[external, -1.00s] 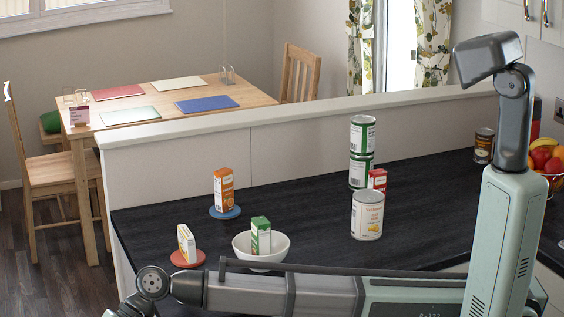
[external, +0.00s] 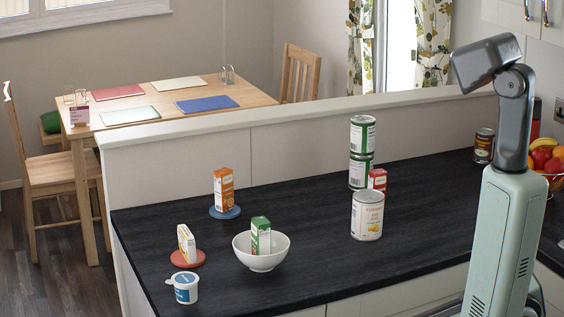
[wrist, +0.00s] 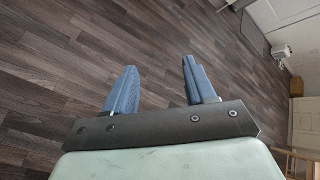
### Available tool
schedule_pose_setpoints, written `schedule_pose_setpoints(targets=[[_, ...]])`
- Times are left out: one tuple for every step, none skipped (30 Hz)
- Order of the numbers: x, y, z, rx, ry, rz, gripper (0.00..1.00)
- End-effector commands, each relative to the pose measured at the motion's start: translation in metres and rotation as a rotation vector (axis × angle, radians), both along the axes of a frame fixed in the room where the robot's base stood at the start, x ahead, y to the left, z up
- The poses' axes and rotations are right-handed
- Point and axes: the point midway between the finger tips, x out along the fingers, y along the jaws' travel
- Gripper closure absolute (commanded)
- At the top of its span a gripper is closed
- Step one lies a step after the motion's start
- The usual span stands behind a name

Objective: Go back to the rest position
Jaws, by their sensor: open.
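My gripper (wrist: 160,92) shows in the wrist view with its two blue fingers apart and nothing between them. It faces the wood floor (wrist: 95,50). In the external view the gripper is out of the picture; only my upright body and head stand at the right. The black counter (external: 300,205) is clear of my arm. On it are an orange carton (external: 223,188) on a blue coaster, a white carton (external: 186,243) on a red coaster, and a white bowl (external: 262,259) with a green carton (external: 260,235) in it.
Two stacked green cans (external: 361,150), a small red box (external: 377,179) and a large can (external: 367,215) stand mid-counter. A fruit basket (external: 546,165) and another can (external: 484,146) are at the right.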

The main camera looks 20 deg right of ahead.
Motion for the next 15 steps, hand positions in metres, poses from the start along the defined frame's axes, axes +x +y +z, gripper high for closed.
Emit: schedule_pose_setpoints(targets=[[0.0, -0.013, -0.017, -0.003, 0.011, -0.034, 0.45], [0.0, -0.019, -0.024, -0.002, 0.015, -0.055, 0.45], [0.001, -0.027, -0.036, -0.002, 0.021, -0.082, 0.45], [0.002, -0.033, -0.043, -0.002, 0.026, -0.102, 0.45], [0.003, -0.04, -0.052, -0.002, 0.029, -0.122, 0.45], [0.004, -0.049, -0.062, -0.002, 0.032, -0.147, 0.45], [0.005, -0.057, -0.07, -0.004, 0.035, -0.167, 0.45], [0.006, -0.064, -0.077, -0.005, 0.037, -0.186, 0.45], [0.008, -0.075, -0.087, -0.008, 0.039, -0.21, 0.45], [0.009, -0.083, -0.095, -0.012, 0.04, -0.226, 0.45], [0.011, -0.092, -0.102, -0.016, 0.039, -0.243, 0.45], [0.014, -0.105, -0.112, -0.024, 0.039, -0.263, 0.45], [0.016, -0.116, -0.119, -0.032, 0.035, -0.276, 0.45], [0.019, -0.127, -0.127, -0.043, 0.033, -0.287, 0.45], [0.023, -0.143, -0.136, -0.06, 0.028, -0.299, 0.45]])
